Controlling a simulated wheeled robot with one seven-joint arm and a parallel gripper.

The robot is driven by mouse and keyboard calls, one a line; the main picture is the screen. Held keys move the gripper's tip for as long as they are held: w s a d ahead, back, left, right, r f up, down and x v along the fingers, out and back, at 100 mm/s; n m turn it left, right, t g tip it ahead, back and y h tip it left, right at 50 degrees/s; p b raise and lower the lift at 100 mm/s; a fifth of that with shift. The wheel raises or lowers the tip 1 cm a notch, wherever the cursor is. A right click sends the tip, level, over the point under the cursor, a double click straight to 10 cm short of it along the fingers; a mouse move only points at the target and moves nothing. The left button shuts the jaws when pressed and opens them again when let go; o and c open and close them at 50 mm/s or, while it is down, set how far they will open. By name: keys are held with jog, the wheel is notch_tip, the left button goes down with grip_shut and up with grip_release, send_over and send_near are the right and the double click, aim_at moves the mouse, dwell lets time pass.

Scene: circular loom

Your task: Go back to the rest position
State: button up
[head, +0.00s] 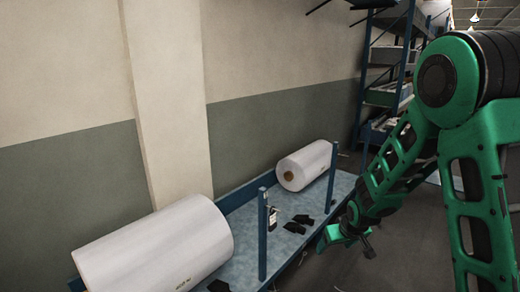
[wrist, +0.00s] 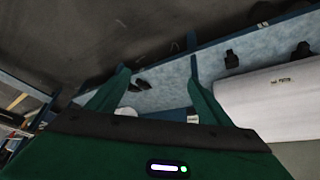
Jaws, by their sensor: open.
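My gripper (head: 345,242) hangs at the front edge of the blue bench in the head view, at the end of my green arm. In the wrist view its two green fingers (wrist: 157,80) stand wide apart with nothing held between them. Behind the fingers the wrist view shows the blue bench top (wrist: 165,85) and dark small items past the left finger.
The blue bench (head: 250,250) runs along the wall with a large white roll (head: 160,250) and a smaller one (head: 305,165). A blue post (head: 262,235) rises from its front edge. Black pieces (head: 300,222) lie on it. Shelving (head: 385,70) stands behind; grey floor is clear.

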jog(key=s+d+r+m+g+h, duration=0.1)
jog(key=s+d+r+m+g, duration=0.1)
jog(key=s+d+r, duration=0.6)
jog(key=s+d+r+m+g, duration=0.1)
jog(key=s+d+r+m, duration=0.1)
jog(key=s+d+r, duration=0.5)
jog(key=s+r+m+g, duration=0.2)
jog(key=s+m, duration=0.2)
jog(key=s, duration=1.9)
jog(key=shift+d+m+g+y, duration=0.3)
jog(key=shift+d+y, duration=0.1)
